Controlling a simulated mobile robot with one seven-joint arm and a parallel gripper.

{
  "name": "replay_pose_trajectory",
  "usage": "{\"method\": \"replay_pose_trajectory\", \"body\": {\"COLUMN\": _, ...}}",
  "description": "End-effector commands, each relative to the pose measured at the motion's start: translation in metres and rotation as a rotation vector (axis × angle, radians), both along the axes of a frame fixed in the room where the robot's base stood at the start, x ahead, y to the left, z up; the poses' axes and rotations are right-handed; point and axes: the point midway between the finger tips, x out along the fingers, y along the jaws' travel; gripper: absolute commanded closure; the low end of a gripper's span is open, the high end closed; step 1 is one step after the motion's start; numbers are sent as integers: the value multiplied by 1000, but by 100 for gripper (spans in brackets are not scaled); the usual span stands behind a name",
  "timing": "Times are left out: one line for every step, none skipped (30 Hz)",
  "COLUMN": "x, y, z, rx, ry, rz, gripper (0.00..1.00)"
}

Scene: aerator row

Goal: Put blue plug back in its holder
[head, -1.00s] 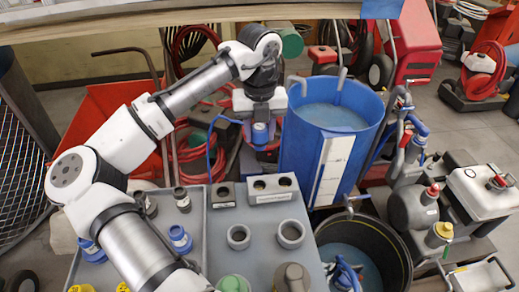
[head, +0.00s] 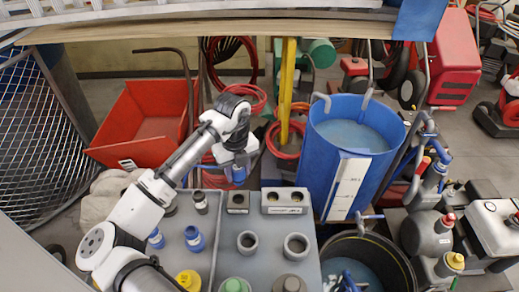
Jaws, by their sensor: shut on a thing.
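My gripper (head: 238,163) is shut on the blue plug (head: 239,176) and hangs pointing down; the fingers are small and partly hidden by the wrist. The plug appears just above the back edge of the grey bench, in line with a grey one-hole block (head: 237,203); I cannot tell its height or depth. To the right of that stands a grey two-hole block (head: 285,208) with dark empty holes and a label too small to read. I cannot tell which block is the plug's holder.
Two grey rings (head: 247,241) (head: 296,245) sit on the bench (head: 270,262). A tray with blue, yellow and dark caps (head: 194,238) lies left, under my arm. A blue water tank (head: 355,140) stands at the right, and a black tub (head: 372,262) below it.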

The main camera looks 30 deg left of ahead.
Motion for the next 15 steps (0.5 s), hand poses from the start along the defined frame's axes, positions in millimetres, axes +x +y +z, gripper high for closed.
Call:
{"method": "replay_pose_trajectory", "body": {"x": -4, "y": 3, "z": -2, "rx": -2, "ry": 0, "rz": 20, "gripper": 90}}
{"method": "replay_pose_trajectory", "body": {"x": -5, "y": 5, "z": -4, "rx": -1, "ry": 0, "rz": 28, "gripper": 90}}
{"method": "replay_pose_trajectory", "body": {"x": -6, "y": 6, "z": -7, "rx": -1, "ry": -1, "rz": 36, "gripper": 90}}
{"method": "replay_pose_trajectory", "body": {"x": -7, "y": 7, "z": -8, "rx": -1, "ry": -1, "rz": 40, "gripper": 90}}
{"method": "replay_pose_trajectory", "body": {"x": -8, "y": 8, "z": -10, "rx": -1, "ry": -1, "rz": 43, "gripper": 90}}
{"method": "replay_pose_trajectory", "body": {"x": -8, "y": 8, "z": -11, "rx": 1, "ry": -1, "rz": 45, "gripper": 90}}
{"method": "replay_pose_trajectory", "body": {"x": -8, "y": 8, "z": -12, "rx": 1, "ry": -1, "rz": 46, "gripper": 90}}
{"method": "replay_pose_trajectory", "body": {"x": -8, "y": 8, "z": -13, "rx": 1, "ry": -1, "rz": 46, "gripper": 90}}
{"method": "replay_pose_trajectory", "body": {"x": -8, "y": 8, "z": -14, "rx": 1, "ry": -1, "rz": 46, "gripper": 90}}
{"method": "replay_pose_trajectory", "body": {"x": -8, "y": 8, "z": -15, "rx": 1, "ry": -1, "rz": 45, "gripper": 90}}
{"method": "replay_pose_trajectory", "body": {"x": -8, "y": 8, "z": -17, "rx": 1, "ry": -1, "rz": 45, "gripper": 90}}
{"method": "replay_pose_trajectory", "body": {"x": -8, "y": 8, "z": -19, "rx": 1, "ry": -1, "rz": 45, "gripper": 90}}
{"method": "replay_pose_trajectory", "body": {"x": -8, "y": 8, "z": -21, "rx": 1, "ry": -1, "rz": 45, "gripper": 90}}
{"method": "replay_pose_trajectory", "body": {"x": -8, "y": 8, "z": -23, "rx": 1, "ry": -1, "rz": 45, "gripper": 90}}
{"method": "replay_pose_trajectory", "body": {"x": -8, "y": 8, "z": -25, "rx": 1, "ry": 0, "rz": 45, "gripper": 90}}
